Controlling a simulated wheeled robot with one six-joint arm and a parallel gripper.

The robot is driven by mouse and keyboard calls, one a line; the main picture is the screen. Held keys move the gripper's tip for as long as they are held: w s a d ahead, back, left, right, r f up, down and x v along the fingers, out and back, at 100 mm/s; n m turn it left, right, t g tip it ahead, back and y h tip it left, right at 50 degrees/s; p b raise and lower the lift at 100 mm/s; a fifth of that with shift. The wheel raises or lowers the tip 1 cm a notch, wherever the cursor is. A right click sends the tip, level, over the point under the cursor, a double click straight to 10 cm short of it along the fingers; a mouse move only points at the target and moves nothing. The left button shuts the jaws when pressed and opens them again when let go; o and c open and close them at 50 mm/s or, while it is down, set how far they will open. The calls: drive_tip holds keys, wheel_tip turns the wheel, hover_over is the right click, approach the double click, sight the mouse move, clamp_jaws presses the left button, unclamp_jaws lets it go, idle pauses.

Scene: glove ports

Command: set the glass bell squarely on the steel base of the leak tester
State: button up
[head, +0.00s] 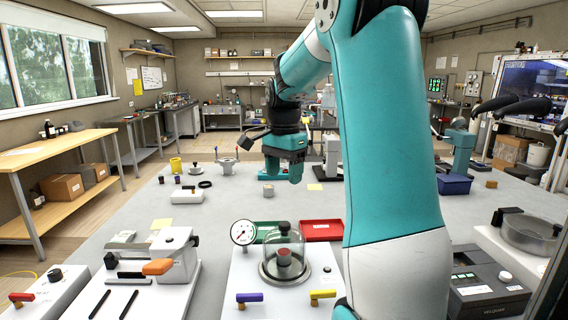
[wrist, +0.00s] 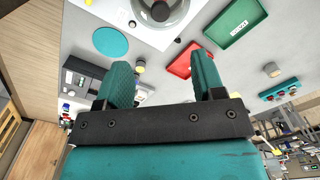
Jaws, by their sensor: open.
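The leak tester is a white box (head: 240,283) at the front middle of the head view, with a dial gauge and a purple and a yellow lever. In the wrist view the bell and base are cut off at the top edge. My gripper (wrist: 165,78) is open and empty, well beyond the tester and above the bench.
A red tray (head: 321,230) and a green tray (head: 267,236) lie just behind the tester. A small grey cylinder (head: 268,190) stands below my gripper. A device with an orange handle (head: 158,267) is left of the tester.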

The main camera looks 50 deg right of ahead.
drive_tip(key=shift+r, duration=1.5)
drive_tip(key=s+a+f+n+t+y, duration=0.1)
drive_tip(key=a+f+n, duration=0.2)
drive_tip(key=a+n, duration=1.45)
drive_tip(key=s+a+f+n+y, duration=0.1)
drive_tip(key=s+a+f+n, duration=0.1)
drive_tip(key=s+a+n, duration=0.2)
drive_tip(key=s+a+f+n+g+y, duration=0.1)
drive_tip(key=s+a+n, duration=0.3)
drive_tip(key=s+a, duration=0.6)
drive_tip(key=a+f+y, duration=0.1)
drive_tip(key=a, duration=0.5)
drive_tip(key=shift+s+a, duration=0.15)
drive_tip(key=shift+a, duration=0.2)
